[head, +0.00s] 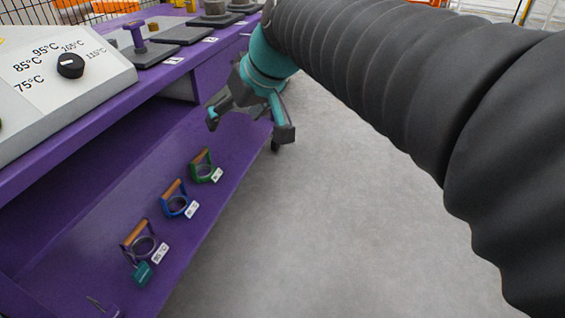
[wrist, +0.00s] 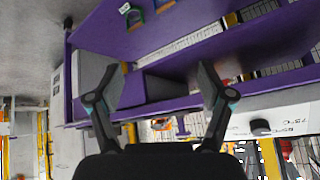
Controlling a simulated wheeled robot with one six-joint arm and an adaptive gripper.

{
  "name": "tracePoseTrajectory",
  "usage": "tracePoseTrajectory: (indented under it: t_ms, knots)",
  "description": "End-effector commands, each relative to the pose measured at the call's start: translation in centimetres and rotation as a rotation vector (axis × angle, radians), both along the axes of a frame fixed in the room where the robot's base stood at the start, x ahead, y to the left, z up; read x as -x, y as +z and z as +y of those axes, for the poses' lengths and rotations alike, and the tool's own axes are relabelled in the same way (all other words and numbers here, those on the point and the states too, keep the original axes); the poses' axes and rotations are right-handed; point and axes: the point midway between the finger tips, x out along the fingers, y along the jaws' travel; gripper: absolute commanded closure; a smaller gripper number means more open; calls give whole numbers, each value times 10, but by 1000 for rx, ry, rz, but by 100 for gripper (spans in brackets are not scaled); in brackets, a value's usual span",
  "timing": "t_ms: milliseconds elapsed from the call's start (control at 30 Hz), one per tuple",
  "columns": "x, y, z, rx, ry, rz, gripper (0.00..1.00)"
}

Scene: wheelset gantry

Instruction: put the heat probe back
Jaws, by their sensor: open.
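My gripper (head: 248,128) is open and empty beside the purple bench (head: 222,215), near the far end of its lower shelf. In the wrist view my gripper (wrist: 161,84) shows both fingers spread with nothing between them. I cannot clearly identify the heat probe. A small teal block (head: 141,273) lies on the lower shelf beside the purple-framed ring tool, and a thin part (head: 100,306) shows at the bottom edge; I cannot tell whether either belongs to the probe. A control box (head: 62,75) with a temperature dial (head: 70,65) stands on the bench top.
On the lower shelf stand green (head: 205,168), blue (head: 177,203) and purple (head: 142,243) ring tools with wooden handles and labels. Grey floor (head: 340,220) to the right is clear.

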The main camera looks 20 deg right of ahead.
Motion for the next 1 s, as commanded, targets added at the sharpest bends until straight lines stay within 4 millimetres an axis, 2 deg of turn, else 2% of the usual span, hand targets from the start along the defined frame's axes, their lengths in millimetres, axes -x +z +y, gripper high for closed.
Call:
tracePoseTrajectory:
  t_ms: [33, 200, 300, 400, 600, 1000]
  knots:
    - [25, -17, -7, 19, -38, 20, 20]
    - [93, -74, -32, 87, -171, 80, 20]
    - [123, -103, -45, 118, -233, 100, 20]
    - [143, -123, -53, 139, -275, 111, 20]
    - [157, -139, -60, 156, -307, 120, 20]
    - [156, -139, -60, 156, -307, 120, 20]
